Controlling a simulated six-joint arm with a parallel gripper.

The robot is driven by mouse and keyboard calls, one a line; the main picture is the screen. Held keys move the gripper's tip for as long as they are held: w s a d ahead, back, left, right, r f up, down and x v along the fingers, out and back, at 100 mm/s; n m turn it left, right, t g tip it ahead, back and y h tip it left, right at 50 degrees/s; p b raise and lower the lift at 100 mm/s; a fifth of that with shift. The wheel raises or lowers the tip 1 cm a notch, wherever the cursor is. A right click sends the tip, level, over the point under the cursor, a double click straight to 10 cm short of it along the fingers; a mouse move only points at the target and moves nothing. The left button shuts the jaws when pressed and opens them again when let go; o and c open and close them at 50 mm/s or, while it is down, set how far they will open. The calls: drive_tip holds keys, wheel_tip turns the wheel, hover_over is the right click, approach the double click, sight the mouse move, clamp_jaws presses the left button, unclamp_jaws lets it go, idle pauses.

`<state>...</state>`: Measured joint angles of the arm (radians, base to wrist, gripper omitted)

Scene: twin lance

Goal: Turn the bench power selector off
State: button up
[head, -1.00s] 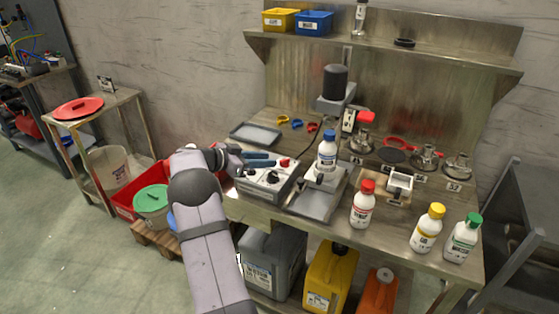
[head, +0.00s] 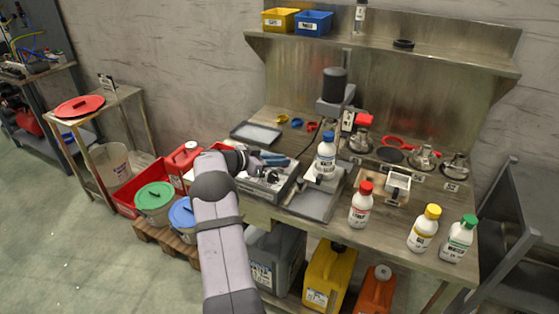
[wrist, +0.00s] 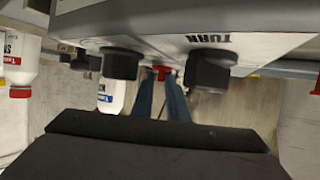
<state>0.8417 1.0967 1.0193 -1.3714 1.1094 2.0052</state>
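A grey-white control box (head: 283,188) stands on the bench, left of the blue-capped bottle. In the wrist view its panel (wrist: 270,42) hangs at the top, upside down, with two black knobs, one left (wrist: 122,63) and one right (wrist: 210,72). A small red part (wrist: 160,71), perhaps the selector, shows between them. My gripper (head: 277,158) is over the box in the head view and hides much of its top. Its two blue fingers (wrist: 160,82) are apart, their tips at either side of the red part. I cannot tell whether they touch it.
The blue-capped bottle (head: 326,155) stands on a scale close right of the box. A grey tray (head: 256,134) lies behind it. Red-capped (head: 361,205), yellow-capped (head: 425,229) and green-capped (head: 459,240) bottles stand along the front right.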

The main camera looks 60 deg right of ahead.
clamp_jaws()
